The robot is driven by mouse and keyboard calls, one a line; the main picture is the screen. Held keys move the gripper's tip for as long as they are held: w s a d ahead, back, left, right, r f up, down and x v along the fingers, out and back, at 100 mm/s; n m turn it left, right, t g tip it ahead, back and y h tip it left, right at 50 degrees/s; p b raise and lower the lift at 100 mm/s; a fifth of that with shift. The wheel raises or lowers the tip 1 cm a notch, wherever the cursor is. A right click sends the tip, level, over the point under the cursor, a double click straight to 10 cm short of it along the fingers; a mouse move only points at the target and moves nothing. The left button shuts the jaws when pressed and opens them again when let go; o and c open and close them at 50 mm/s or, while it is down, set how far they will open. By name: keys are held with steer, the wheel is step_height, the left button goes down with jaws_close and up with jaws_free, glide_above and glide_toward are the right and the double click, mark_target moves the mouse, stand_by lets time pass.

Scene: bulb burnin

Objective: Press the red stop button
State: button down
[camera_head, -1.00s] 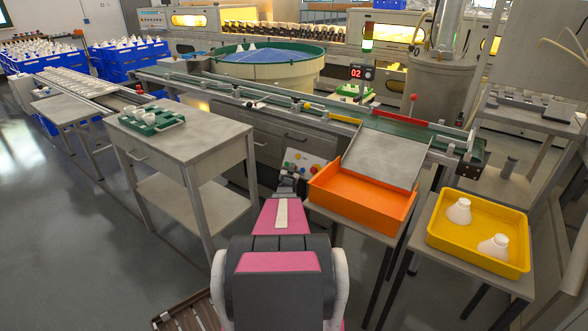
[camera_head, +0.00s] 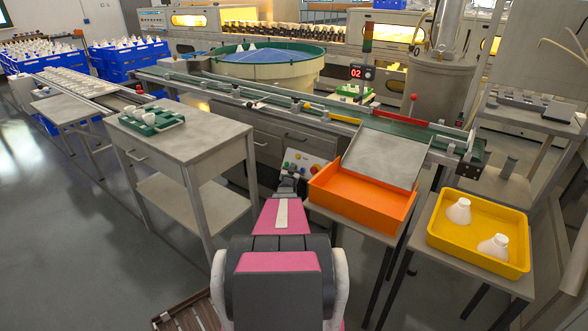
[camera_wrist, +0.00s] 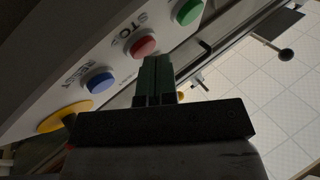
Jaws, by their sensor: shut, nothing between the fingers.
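The red stop button (camera_wrist: 141,46) sits on a light grey control panel (camera_wrist: 120,22) in the wrist view, beside the lettering STOP. A green button (camera_wrist: 188,12) and a blue button (camera_wrist: 98,82) flank it. My gripper (camera_wrist: 155,64) is shut and empty. Its dark green fingertips are at the red button's lower edge and overlap it in the picture; I cannot tell how far the button is pushed in. In the head view the panel (camera_head: 303,160) stands just beyond my wrist, which partly hides it.
An orange bin (camera_head: 360,205) stands right of the panel, with a yellow tray (camera_head: 475,255) farther right. A grey table (camera_head: 185,140) is at left, and a conveyor (camera_head: 300,105) runs behind. A signal tower (camera_head: 367,35) has its red lamp lit.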

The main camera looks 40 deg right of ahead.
steer(key=shift+s+a+r, duration=0.2)
steer(key=shift+a+r, duration=0.15)
steer(key=shift+a, duration=0.2)
steer(key=a, duration=0.1)
steer(key=a+r, duration=0.1)
steer(key=s+a+r, duration=0.1)
steer(key=a, duration=0.1)
steer(key=shift+s+a+r, duration=0.1)
steer(key=shift+r, duration=0.15)
stand_by(0.3)
stand_by(0.8)
